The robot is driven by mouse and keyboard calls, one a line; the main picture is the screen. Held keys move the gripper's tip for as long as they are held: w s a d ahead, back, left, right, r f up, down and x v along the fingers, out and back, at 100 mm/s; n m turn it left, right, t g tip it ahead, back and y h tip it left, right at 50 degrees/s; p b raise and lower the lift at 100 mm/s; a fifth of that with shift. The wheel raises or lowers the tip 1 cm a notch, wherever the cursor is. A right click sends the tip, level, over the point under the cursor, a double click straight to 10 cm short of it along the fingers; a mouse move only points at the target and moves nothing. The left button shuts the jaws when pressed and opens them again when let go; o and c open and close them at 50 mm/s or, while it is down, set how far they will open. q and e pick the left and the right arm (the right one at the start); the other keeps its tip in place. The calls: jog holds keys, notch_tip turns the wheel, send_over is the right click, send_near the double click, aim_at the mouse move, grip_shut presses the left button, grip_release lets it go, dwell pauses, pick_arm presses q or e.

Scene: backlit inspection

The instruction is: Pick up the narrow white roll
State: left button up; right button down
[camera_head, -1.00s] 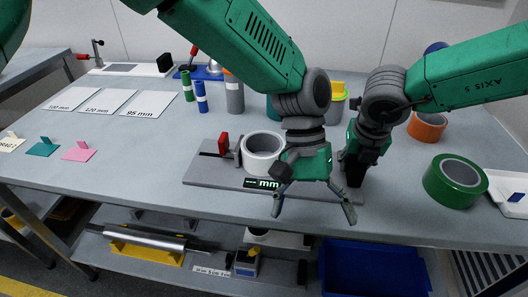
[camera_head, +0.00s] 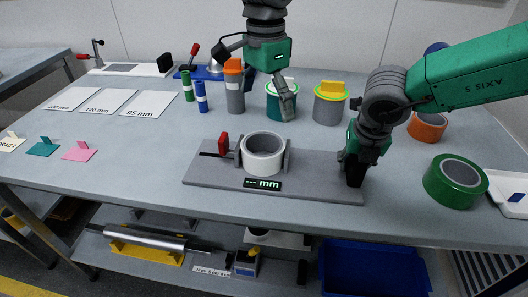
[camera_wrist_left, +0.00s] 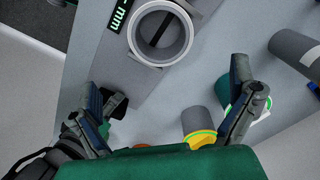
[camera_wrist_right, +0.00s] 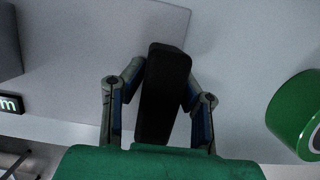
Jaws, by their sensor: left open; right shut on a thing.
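A white roll (camera_head: 264,165) stands between two grey jaws of a measuring fixture (camera_head: 215,178) on the table, its hole facing up. It also shows in the left wrist view (camera_wrist_left: 162,61). My left gripper (camera_head: 285,100) is open and empty, raised behind the roll near the cups; both fingers show spread in the left wrist view (camera_wrist_left: 168,88). My right gripper (camera_head: 350,168) is shut on a black block (camera_wrist_right: 163,95) at the right end of the fixture's plate. The block's lower end is partly hidden in the head view.
Green (camera_head: 455,182) and orange (camera_head: 428,127) tape rolls lie at the right beside a white tray (camera_head: 510,188). Two cups with coloured rims (camera_head: 331,108) and several upright cylinders stand behind the fixture. Labelled sheets (camera_head: 103,101) lie at the left.

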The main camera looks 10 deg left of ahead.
pick_arm(q)
send_near(264, 146)
jog(key=s+f, duration=0.1)
jog(key=f, duration=0.1)
jog(key=s+f, duration=0.1)
jog(key=f, duration=0.1)
jog(key=s+f, duration=0.1)
jog(key=f, duration=0.2)
jog(key=shift+s+d, duration=0.25)
jog(key=shift+s, duration=0.1)
jog(key=shift+r, duration=0.1)
jog(key=c, duration=1.2)
notch_tip(264, 146, up, 10)
jog(key=shift+r, duration=0.1)
pick_arm(e)
jog(key=c, duration=1.1)
grip_release()
jog(key=shift+c, duration=0.2)
